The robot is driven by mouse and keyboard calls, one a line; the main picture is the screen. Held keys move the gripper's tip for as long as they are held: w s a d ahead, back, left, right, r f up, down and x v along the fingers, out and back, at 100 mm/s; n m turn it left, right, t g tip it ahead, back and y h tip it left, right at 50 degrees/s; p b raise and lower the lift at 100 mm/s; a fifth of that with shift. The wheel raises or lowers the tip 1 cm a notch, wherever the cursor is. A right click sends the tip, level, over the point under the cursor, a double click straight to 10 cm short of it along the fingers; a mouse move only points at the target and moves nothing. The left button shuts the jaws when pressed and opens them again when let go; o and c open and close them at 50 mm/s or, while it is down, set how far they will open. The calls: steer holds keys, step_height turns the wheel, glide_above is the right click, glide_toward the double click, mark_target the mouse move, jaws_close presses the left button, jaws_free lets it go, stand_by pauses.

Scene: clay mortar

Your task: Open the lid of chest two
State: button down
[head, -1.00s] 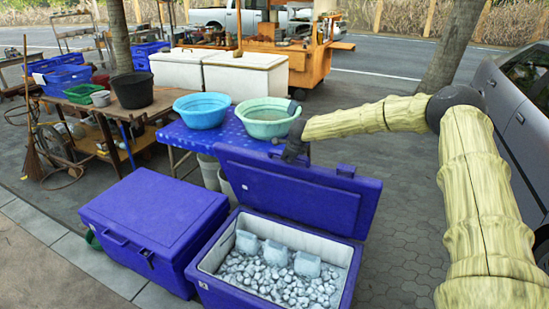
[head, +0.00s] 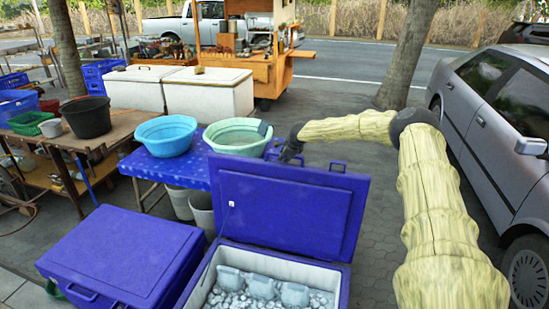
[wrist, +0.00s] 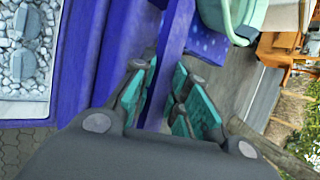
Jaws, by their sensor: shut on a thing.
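An open blue chest with a white lining (head: 338,280) stands at the bottom centre of the head view, full of ice with several pale blocks in it. Its blue lid (head: 290,212) is raised and stands steeply up from the far side. My gripper (head: 288,152) is at the lid's top edge. In the wrist view, the teal-padded fingers of my gripper (wrist: 167,95) are on both sides of the lid's blue edge (wrist: 176,35), shut on it. A second blue chest (head: 125,255) to the left has its lid down. No label shows which chest is chest two.
A blue-covered table (head: 172,172) with a light blue basin (head: 165,136) and a green basin (head: 237,135) stands just behind the lid. A grey car (head: 500,120) is parked at the right.

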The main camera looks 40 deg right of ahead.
steer(key=shift+w+d, duration=0.2)
steer(key=shift+d, duration=0.1)
steer(key=c, duration=1.7)
jaws_free()
steer(key=shift+o, duration=0.2)
steer(key=shift+a, duration=0.1)
steer(key=v, duration=1.2)
steer(key=shift+f, duration=0.1)
